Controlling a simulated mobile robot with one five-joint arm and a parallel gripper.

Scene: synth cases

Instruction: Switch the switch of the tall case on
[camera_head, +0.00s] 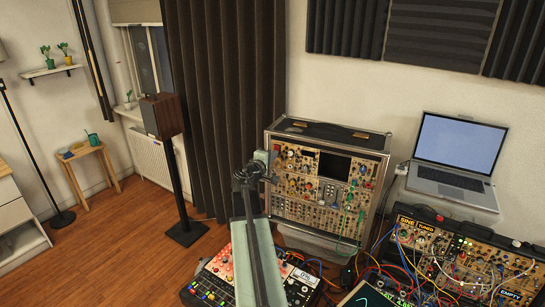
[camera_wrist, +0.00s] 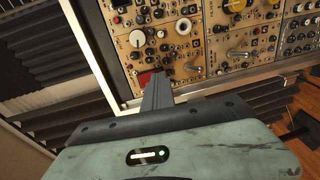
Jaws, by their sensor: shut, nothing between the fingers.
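The tall case (camera_head: 318,207) stands upright at the centre of the head view, its front full of knobs and sockets. Its panel (camera_wrist: 205,50) fills the upper part of the wrist view, tilted. My gripper (camera_head: 268,168) is in front of the case's left edge. In the wrist view my gripper (camera_wrist: 154,82) is shut with nothing held, its fingertips at the panel's lower left. A small red part (camera_wrist: 147,77) shows right beside the fingertips and is partly hidden by them. I cannot tell whether it is the switch, its position, or whether the fingers touch it.
A lower case with patch cables (camera_head: 465,255) and a laptop (camera_head: 455,160) are at right. A red and white panel unit (camera_head: 220,265) lies below my arm. A speaker on a stand (camera_head: 163,115) is at left.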

